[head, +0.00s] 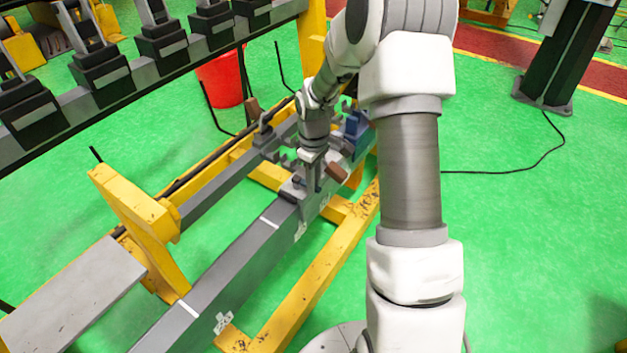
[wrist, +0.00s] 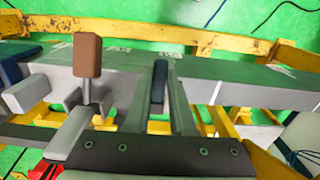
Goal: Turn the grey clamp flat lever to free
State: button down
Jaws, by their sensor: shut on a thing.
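My gripper (wrist: 160,82) points down at the grey clamp in the wrist view, one finger on each side of a narrow dark blue-grey flat lever (wrist: 158,88). The jaws are shut on this lever, and the fingers hide part of its sides. In the head view my gripper (head: 313,184) is low over the grey clamp (head: 292,190) on the long grey beam. The lever is too small there to judge its angle.
A brown-ended handle (wrist: 88,56) stands left of the fingers on a grey rod. A blue clamp (head: 354,128) sits farther along the grey beam (head: 245,250). Yellow frame bars (head: 320,285) run beside it. A red bucket (head: 222,80) stands behind.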

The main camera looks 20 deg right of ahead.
jog(key=c, duration=0.8)
grip_release()
jog(key=shift+o, duration=0.2)
jog(key=shift+r, duration=0.1)
notch_tip(320, 180, up, 17)
jog(key=shift+r+p, duration=0.15)
jog(key=shift+p, duration=0.15)
